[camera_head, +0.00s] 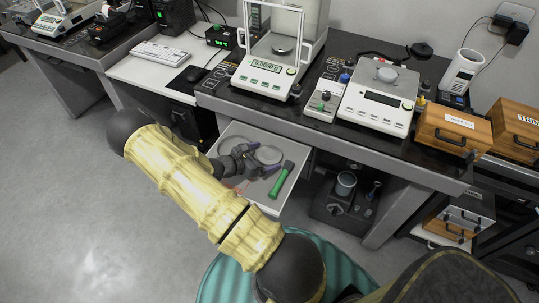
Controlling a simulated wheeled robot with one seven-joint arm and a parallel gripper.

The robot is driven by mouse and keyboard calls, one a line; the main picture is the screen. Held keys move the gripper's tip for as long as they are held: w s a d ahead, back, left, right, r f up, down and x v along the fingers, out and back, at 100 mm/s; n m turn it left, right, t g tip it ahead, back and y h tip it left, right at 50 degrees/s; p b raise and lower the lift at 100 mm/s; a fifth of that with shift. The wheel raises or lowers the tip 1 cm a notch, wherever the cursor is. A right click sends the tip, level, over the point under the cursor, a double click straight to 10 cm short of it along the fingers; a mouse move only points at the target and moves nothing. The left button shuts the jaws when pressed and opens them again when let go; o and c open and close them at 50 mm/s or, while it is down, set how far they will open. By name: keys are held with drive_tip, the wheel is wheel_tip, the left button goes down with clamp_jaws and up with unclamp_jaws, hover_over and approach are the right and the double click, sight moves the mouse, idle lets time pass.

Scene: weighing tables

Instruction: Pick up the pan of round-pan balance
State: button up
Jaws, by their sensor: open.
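An open white drawer (294,201) under the weighing table holds a round, flat, pale-grey disc (268,154) that looks like a pan. A second round grey outline shows at the drawer's back left, partly behind my gripper. My gripper (263,159) is over the drawer, its fingers apart and pointing right, close to the disc; whether they touch it I cannot tell. A balance (373,116) at the right of the tabletop has a round pan with a small metal piece on it. A glass-shielded balance (262,80) stands left of it, with a round pan inside.
A green-handled tool (281,181) lies at the drawer's right side, near my gripper. The dark table (330,140) overhangs the drawer's back. Wooden boxes (455,128) stand at the right. A keyboard (161,52) and mouse lie at the left. Open floor is at lower left.

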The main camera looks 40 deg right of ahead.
sight(264, 158)
drive_tip(key=shift+s+d+f, duration=0.1)
drive_tip(key=shift+d+f, duration=0.2)
drive_tip(key=shift+f, duration=0.15)
drive_tip(key=shift+s+a, duration=0.1)
drive_tip(key=c, duration=1)
drive_tip(key=shift+o, duration=0.2)
wheel_tip(264, 158, up, 10)
drive_tip(key=shift+r, duration=0.2)
drive_tip(key=shift+c, duration=0.2)
drive_tip(key=shift+w+p, duration=0.2)
drive_tip(key=shift+p, duration=0.1)
